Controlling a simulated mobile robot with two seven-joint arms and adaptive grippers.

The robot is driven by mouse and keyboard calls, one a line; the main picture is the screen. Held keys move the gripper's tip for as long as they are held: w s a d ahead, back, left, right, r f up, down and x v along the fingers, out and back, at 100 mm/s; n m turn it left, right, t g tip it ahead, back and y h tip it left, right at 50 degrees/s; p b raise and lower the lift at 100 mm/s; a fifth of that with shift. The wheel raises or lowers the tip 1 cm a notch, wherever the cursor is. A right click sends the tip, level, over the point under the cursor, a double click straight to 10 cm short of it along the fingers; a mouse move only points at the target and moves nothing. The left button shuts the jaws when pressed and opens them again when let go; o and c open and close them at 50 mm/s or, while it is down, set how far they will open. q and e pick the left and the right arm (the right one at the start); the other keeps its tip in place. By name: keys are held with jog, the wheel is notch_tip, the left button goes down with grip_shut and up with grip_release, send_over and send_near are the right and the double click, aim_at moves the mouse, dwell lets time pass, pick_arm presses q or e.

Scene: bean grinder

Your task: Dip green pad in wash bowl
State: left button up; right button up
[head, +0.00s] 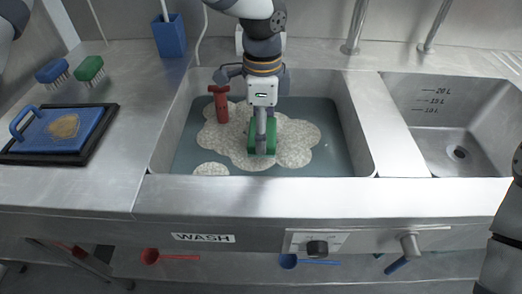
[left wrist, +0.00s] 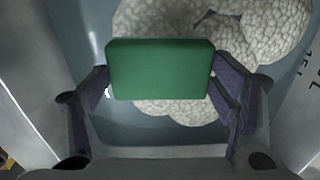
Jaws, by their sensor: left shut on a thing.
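The wash bowl (head: 359,145) is the steel basin in the middle of the head view, above the WASH label. It holds grey-blue water with pale foam (head: 298,145) on it. My left gripper (head: 262,148) reaches down into the bowl from above and is shut on the green pad (head: 271,135). In the left wrist view the pad (left wrist: 160,69) sits level between both fingers, with foam and water behind it. The pad is over or at the foam; I cannot tell whether its underside touches the water. My right gripper is out of view.
A red upright piece (head: 221,104) stands in the bowl left of my gripper. A second sink (head: 425,125) lies to the right.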

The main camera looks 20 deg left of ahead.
pick_arm(q)
notch_tip(320, 180, up, 12)
jog(key=p, duration=0.1)
jog(key=shift+f, duration=0.25)
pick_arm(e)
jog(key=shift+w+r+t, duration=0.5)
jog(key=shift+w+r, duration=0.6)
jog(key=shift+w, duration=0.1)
